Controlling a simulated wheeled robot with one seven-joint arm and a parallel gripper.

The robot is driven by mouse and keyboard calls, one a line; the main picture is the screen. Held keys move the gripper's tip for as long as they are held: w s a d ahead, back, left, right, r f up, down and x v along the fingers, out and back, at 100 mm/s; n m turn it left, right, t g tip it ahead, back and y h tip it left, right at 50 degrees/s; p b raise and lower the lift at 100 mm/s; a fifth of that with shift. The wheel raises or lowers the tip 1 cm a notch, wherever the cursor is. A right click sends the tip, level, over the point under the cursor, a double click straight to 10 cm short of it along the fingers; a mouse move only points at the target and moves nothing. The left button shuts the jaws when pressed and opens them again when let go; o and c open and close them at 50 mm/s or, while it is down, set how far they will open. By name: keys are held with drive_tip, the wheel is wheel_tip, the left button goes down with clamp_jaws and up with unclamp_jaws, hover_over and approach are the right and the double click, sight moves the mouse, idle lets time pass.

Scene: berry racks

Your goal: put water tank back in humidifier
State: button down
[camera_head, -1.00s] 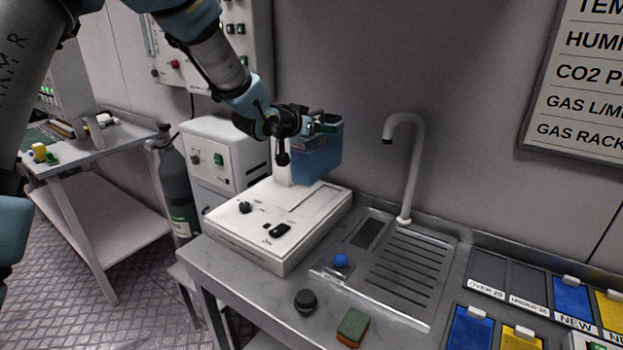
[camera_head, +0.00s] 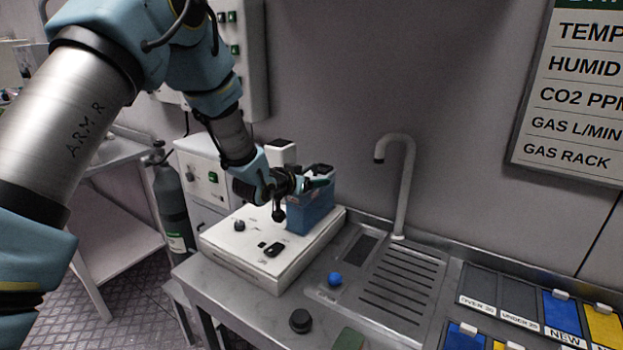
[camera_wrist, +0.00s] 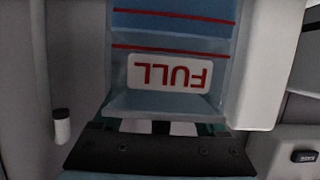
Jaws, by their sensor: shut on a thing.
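The blue water tank (camera_head: 309,212) is held upright at the white humidifier (camera_head: 262,262), over the right part of its top. I cannot tell whether it is seated or just above. My gripper (camera_head: 308,183) is shut on the tank near its top. In the wrist view the tank (camera_wrist: 172,75) fills the middle, with red lines and an upside-down FULL label. My gripper's dark edge (camera_wrist: 158,150) lies along its near side. The humidifier's white upright part (camera_wrist: 268,70) stands beside the tank. The slot beneath the tank is hidden.
A sink (camera_head: 385,290) with a tall tap (camera_head: 408,175) lies to the right, with a blue ball (camera_head: 335,279) at its edge. A dark knob (camera_head: 300,320) and a green sponge (camera_head: 349,338) sit at the front. Coloured bins (camera_head: 562,312) stand at far right.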

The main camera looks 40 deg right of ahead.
unclamp_jaws()
drive_tip(key=shift+f, duration=0.1)
drive_tip(key=b+v, duration=0.3)
drive_tip(key=v, duration=0.9)
drive_tip(key=shift+b, duration=0.3)
